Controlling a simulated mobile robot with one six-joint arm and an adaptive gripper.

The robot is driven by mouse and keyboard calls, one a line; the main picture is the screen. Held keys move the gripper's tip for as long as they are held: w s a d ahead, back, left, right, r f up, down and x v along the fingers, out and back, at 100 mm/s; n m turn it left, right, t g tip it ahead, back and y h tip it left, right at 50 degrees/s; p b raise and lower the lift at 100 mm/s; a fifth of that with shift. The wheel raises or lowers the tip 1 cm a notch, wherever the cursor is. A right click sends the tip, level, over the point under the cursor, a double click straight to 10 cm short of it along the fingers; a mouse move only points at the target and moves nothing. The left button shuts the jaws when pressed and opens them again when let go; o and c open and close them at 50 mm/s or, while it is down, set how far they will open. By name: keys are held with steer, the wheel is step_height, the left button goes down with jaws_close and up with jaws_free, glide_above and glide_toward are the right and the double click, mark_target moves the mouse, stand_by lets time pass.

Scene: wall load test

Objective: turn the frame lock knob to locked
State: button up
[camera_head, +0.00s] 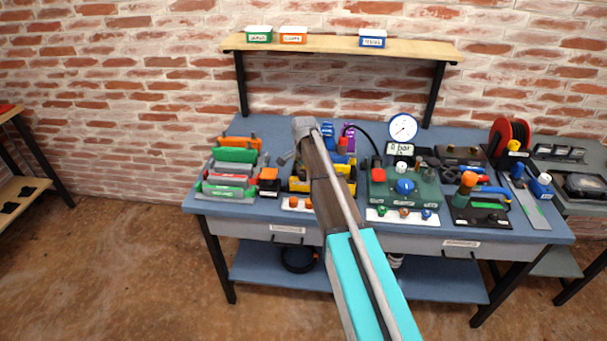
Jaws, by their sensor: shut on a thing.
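My arm crosses the workbench (450,230) from the bottom and ends in a grey wrist above the left-middle fixtures. The knob's setting cannot be read. A yellow and black frame fixture (350,188) stands just to the right, partly hidden behind my arm.
Green, red and orange blocks (235,155) stand left of my gripper. A green unit with a blue knob (405,187) and a round gauge (403,127) stand to the right. A shelf (335,44) with small boxes is above. A red reel (510,137) is far right.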

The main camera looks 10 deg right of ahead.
steer(key=o, duration=1.1)
steer(key=shift+a, duration=0.1)
steer(key=shift+o, duration=0.2)
